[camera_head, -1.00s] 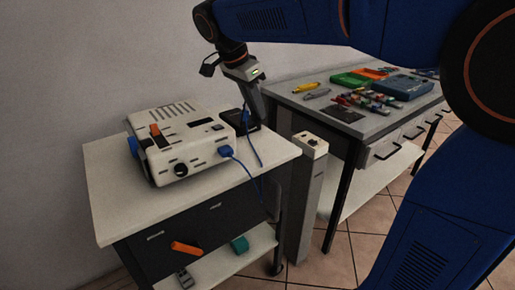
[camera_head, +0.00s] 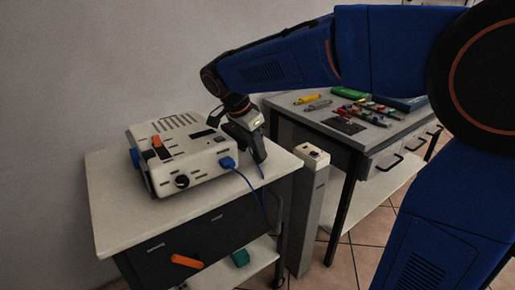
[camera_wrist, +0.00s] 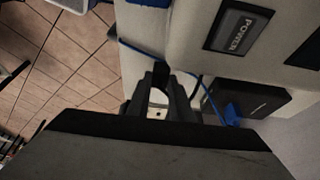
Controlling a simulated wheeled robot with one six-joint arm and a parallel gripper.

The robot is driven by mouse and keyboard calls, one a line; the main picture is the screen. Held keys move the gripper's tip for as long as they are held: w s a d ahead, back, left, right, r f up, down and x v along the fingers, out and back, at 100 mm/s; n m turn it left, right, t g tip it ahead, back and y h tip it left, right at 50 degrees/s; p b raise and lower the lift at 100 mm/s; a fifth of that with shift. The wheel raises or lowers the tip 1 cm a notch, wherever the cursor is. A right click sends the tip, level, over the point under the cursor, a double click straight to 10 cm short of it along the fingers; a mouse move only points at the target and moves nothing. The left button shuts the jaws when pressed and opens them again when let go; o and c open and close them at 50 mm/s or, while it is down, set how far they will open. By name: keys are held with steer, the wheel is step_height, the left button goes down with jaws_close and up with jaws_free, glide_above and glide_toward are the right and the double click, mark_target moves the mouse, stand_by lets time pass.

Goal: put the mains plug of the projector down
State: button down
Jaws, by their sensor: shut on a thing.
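The projector (camera_head: 183,150), a white boxy device, sits on the white-topped cart (camera_head: 115,215). A blue connector (camera_head: 227,163) is in its near right side, and a blue cable (camera_head: 247,184) runs from it over the cart's front edge. My gripper (camera_head: 261,158) points down just right of the projector, low over the cart top. In the wrist view my gripper (camera_wrist: 160,78) is shut on the mains plug, which the fingers almost wholly hide. Blue cable shows close beside the fingertips. I cannot tell whether the plug touches the cart top.
A black box (camera_wrist: 248,100) lies beside the projector in the wrist view. A grey post with a white top (camera_head: 312,157) stands right of the cart. A workbench (camera_head: 290,105) behind holds tools and trays. The cart's front left top is clear.

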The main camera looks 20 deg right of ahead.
steer(key=shift+f, duration=0.15)
steer(key=c, duration=1.6)
jaws_free()
steer(key=v, duration=1.2)
steer(key=s+d+f+n+t+y, duration=0.1)
steer(key=s+d+f+n, duration=0.25)
steer(key=s+d, duration=0.2)
steer(key=s+d+f+n+y, duration=0.25)
steer(key=s+d+n, duration=0.2)
steer(key=s, duration=0.25)
steer(key=shift+s+d+f+n+t+y, duration=0.1)
steer(key=shift+s+d+f+n+t, duration=0.5)
steer(key=shift+s+f, duration=1.5)
steer(key=shift+s+d+f+n+t+y, duration=0.15)
steer(key=shift+s+d+f+n, duration=0.6)
steer(key=shift+s+f+n, duration=1)
steer(key=shift+s+d+f+n+t+y, duration=0.1)
steer(key=shift+s+d+f+n+t, duration=0.45)
steer(key=shift+s+f, duration=1.9)
steer(key=shift+w+d, duration=0.1)
steer(key=shift+d, duration=0.05)
